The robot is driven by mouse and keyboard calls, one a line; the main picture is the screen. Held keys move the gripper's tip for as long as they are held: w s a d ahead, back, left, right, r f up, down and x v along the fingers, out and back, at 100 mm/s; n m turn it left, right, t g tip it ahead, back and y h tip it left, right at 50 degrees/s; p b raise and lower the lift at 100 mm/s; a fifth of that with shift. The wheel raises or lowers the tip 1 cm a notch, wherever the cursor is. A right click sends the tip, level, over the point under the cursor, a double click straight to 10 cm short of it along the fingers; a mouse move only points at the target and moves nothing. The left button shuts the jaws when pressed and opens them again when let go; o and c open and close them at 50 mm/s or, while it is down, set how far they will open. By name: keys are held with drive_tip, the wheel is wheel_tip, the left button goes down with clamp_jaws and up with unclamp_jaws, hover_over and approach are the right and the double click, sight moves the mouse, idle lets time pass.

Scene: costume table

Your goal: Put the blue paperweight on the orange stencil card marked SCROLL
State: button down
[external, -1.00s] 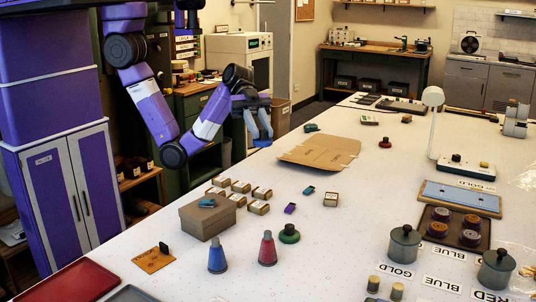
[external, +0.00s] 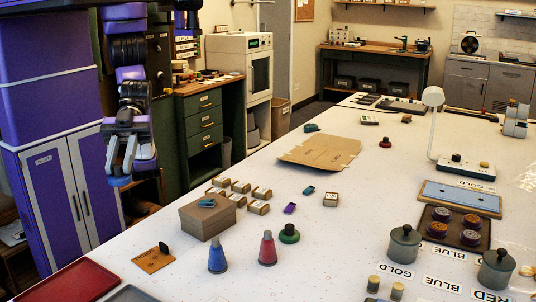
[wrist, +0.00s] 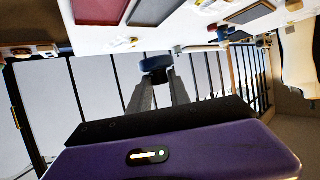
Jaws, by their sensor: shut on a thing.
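My gripper (external: 128,172) hangs pointing down beyond the table's left edge, in front of my purple body. It is shut on a small blue object, taken to be the blue paperweight (external: 118,181). In the wrist view the paperweight (wrist: 156,64) shows dark blue between the fingertips (wrist: 158,78). An orange card (external: 152,262) lies flat near the table's left edge, with a small black upright piece (external: 164,247) at its far side. Its lettering is too small to read. The paperweight is apart from the card.
A red tray (external: 68,284) lies left of the card. A grey-brown box (external: 206,219), a blue cone (external: 217,258) and a red cone (external: 267,250) stand to its right. Several small boxes (external: 241,187) are behind. A green drawer cabinet (external: 200,130) stands beyond the table.

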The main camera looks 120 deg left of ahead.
sight(153, 255)
drive_tip(key=shift+w+a+r+n+t+y, duration=0.4)
drive_tip(key=shift+w+a+r+n, duration=0.1)
drive_tip(key=shift+w+a+r, duration=0.1)
drive_tip(key=f, duration=1)
drive_tip(key=f+b, duration=0.1)
drive_tip(key=f, duration=0.9)
drive_tip(key=shift+w+a, duration=0.15)
drive_tip(key=shift+w, duration=0.05)
drive_tip(key=shift+f, duration=0.15)
drive_tip(key=c, duration=1.5)
unclamp_jaws()
drive_tip(key=shift+y, duration=0.3)
